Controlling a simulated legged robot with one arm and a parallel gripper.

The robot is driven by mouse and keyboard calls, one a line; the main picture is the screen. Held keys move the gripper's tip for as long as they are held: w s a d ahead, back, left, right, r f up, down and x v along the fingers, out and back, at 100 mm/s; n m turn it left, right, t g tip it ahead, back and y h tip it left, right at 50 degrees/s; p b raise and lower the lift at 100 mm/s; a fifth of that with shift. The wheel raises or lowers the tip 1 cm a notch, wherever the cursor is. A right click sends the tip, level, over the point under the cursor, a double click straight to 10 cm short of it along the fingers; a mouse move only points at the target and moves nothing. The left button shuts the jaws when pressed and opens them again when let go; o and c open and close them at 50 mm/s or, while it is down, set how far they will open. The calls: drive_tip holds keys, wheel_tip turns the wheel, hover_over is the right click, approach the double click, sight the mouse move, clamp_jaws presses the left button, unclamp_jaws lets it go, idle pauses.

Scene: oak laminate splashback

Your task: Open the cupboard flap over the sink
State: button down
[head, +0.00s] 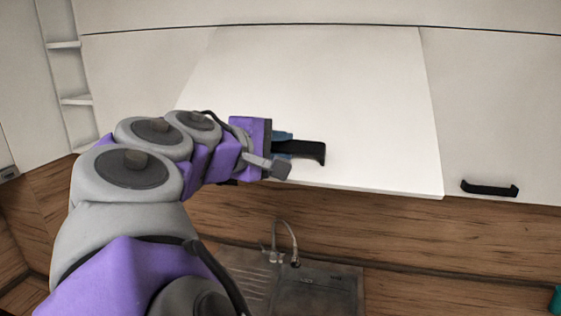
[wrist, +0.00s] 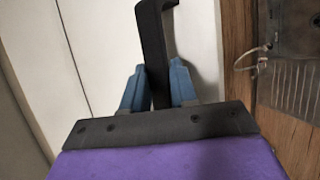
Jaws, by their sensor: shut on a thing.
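The white cupboard flap (head: 350,90) over the sink is tilted out, its lower edge standing forward of the neighbouring fronts. Its black handle (head: 312,150) sits near the lower edge. My gripper (head: 284,145) is at the handle; in the wrist view its two blue fingers (wrist: 158,88) are shut on the handle (wrist: 152,45), one on each side. The flap surface also shows in the wrist view (wrist: 195,45). In the head view my gripper and arm hide part of the handle and the flap's lower left.
The sink (head: 325,285) with its tap (head: 290,240) lies below, in front of the wood splashback (head: 400,235). A neighbouring cupboard with a black handle (head: 490,189) is at the right. Open shelves (head: 72,75) are at the left. A teal object (head: 556,300) stands at the right edge.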

drive_tip(key=shift+s+a+r+p, duration=0.15)
drive_tip(key=shift+s+r, duration=0.25)
drive_tip(key=shift+r, duration=0.4)
drive_tip(key=shift+s+a+r+p, duration=0.15)
drive_tip(key=shift+s+r, duration=0.2)
drive_tip(key=shift+r, duration=0.45)
drive_tip(key=shift+s+a+r+p, duration=0.15)
drive_tip(key=shift+s+r, duration=0.25)
drive_tip(key=shift+r, duration=0.4)
drive_tip(key=c, duration=1.4)
unclamp_jaws()
drive_tip(key=shift+d, duration=0.1)
drive_tip(key=o, duration=0.5)
drive_tip(key=shift+w+d+f, duration=0.1)
drive_tip(key=shift+w+f, duration=0.05)
drive_tip(key=shift+w, duration=0.25)
drive_tip(key=shift+f, duration=0.1)
